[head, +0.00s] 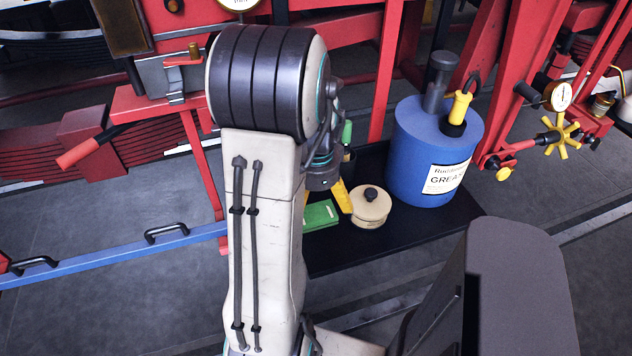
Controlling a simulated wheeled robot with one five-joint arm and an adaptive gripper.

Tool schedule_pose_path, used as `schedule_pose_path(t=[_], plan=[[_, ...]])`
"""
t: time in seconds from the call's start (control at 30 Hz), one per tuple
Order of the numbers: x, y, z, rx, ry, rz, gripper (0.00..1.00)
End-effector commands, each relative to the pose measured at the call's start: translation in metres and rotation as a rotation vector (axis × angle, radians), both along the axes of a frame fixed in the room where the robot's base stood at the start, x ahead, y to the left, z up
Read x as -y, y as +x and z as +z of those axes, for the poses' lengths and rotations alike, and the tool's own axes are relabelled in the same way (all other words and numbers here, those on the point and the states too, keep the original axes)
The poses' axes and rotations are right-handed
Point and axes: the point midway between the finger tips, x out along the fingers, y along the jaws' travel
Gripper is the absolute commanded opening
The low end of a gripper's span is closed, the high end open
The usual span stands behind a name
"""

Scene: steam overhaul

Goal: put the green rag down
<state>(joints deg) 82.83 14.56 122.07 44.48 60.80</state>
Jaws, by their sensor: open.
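The green rag (320,215) lies flat on a black shelf (345,252), just left of a cream round lidded pot. My arm hides its left part. My gripper (327,208) points down over the rag, with its yellow fingers spread apart. One finger shows at the rag's right side, near the pot. The other finger is mostly hidden behind my arm. I cannot tell whether the fingers touch the rag.
The cream pot (370,207) stands close to my right finger. A blue grease drum (415,150) with a pump stands behind it. A green-topped item (347,135) is partly hidden behind my gripper. Red framework surrounds the shelf. The shelf's front right is clear.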

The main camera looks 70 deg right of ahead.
Motion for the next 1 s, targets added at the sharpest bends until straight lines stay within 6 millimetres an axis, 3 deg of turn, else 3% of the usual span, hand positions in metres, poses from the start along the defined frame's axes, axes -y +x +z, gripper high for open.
schedule_pose_path(t=[0.5,0.87,1.0], plan=[[0.001,0.001,0.065,0.0,-0.001,0.0,1.0],[0.0,0.002,0.078,0.0,0.0,0.006,1.0],[-0.008,0.018,0.08,0.002,-0.011,0.092,1.0]])
